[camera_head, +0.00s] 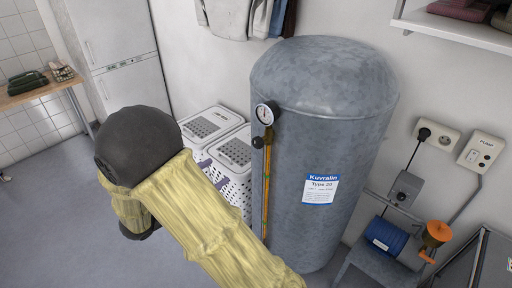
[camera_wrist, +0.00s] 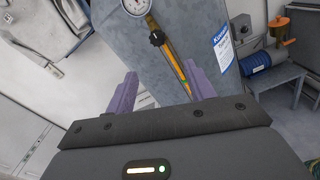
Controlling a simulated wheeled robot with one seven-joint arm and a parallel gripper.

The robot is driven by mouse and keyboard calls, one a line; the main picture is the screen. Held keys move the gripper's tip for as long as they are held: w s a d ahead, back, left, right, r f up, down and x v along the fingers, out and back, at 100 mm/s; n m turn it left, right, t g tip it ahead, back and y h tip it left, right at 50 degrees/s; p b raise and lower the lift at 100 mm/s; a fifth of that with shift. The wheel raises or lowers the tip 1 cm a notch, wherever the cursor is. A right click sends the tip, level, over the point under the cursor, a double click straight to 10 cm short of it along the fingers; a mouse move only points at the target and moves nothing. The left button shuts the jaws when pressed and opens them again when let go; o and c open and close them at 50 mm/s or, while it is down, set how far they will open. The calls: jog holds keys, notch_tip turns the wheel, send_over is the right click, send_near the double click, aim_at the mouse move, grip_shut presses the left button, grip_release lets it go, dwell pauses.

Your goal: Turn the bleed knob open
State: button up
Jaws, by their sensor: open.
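The bleed knob (camera_head: 258,142) is a small black knob on the grey metal tank (camera_head: 325,130), just below the round white gauge (camera_head: 265,114) at the top of an orange-yellow sight tube (camera_head: 266,190). In the wrist view the knob (camera_wrist: 157,38) shows ahead, beyond my gripper (camera_wrist: 159,70). The gripper's two purple fingers are spread apart with nothing between them, and the tube runs down into view between them. The fingers appear short of the knob and not touching it.
White lidded laundry baskets (camera_head: 232,150) stand left of the tank. A shelf (camera_head: 455,30) juts out at upper right. Open floor lies at left.

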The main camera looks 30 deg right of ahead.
aim_at(255, 144)
jog(key=shift+w+a+r, duration=0.1)
dwell(0.3)
jog(key=p+x, duration=0.3)
jog(key=x, duration=1.4)
jog(key=shift+w+d+r, duration=0.15)
jog(key=shift+w+d, duration=0.05)
jog(key=c, duration=1)
